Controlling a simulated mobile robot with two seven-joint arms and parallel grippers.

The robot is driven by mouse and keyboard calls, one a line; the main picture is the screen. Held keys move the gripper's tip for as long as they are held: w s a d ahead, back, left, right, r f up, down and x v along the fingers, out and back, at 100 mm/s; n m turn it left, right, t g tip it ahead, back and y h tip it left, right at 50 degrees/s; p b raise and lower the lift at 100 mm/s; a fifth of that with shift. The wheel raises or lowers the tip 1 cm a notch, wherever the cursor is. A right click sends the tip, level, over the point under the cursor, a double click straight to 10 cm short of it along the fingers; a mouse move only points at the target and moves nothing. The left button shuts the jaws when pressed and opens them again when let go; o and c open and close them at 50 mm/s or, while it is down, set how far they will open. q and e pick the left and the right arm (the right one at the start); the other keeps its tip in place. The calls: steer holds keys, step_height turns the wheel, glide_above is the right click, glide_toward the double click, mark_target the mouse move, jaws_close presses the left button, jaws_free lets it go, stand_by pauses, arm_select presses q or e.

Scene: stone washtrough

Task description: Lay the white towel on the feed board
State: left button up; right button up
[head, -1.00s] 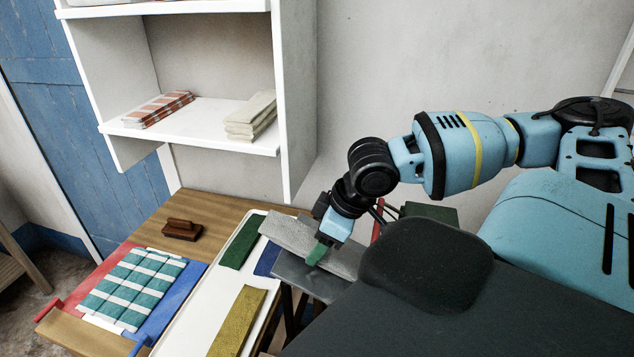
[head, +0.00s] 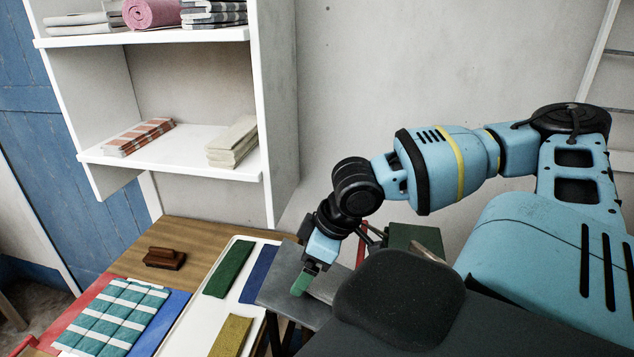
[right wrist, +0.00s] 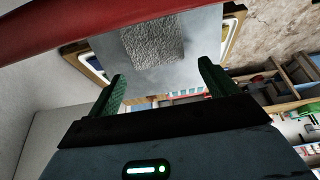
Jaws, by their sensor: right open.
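The white towel (right wrist: 153,42), a pale grey-white textured strip, lies flat on the smooth grey feed board (right wrist: 205,40) in the right wrist view. In the head view the feed board (head: 282,285) shows beside the wooden table, and only a pale bit of the towel (head: 325,284) shows right of my gripper; my arm and body hide the rest. My right gripper (right wrist: 160,72) is open, with its green fingers apart and nothing between them. In the head view this gripper (head: 301,284) is low over the board. My left gripper is out of view.
A white tray (head: 200,330) holds green, blue and yellow cloths. Left of it lie a checked teal towel (head: 112,315) and a brown brush (head: 165,257). A white shelf (head: 180,165) with folded towels stands behind. A red bar (right wrist: 100,30) crosses close above the wrist view.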

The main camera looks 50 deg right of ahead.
steer(key=v, duration=0.7)
steer(key=shift+f, duration=0.1)
stand_by(1.3)
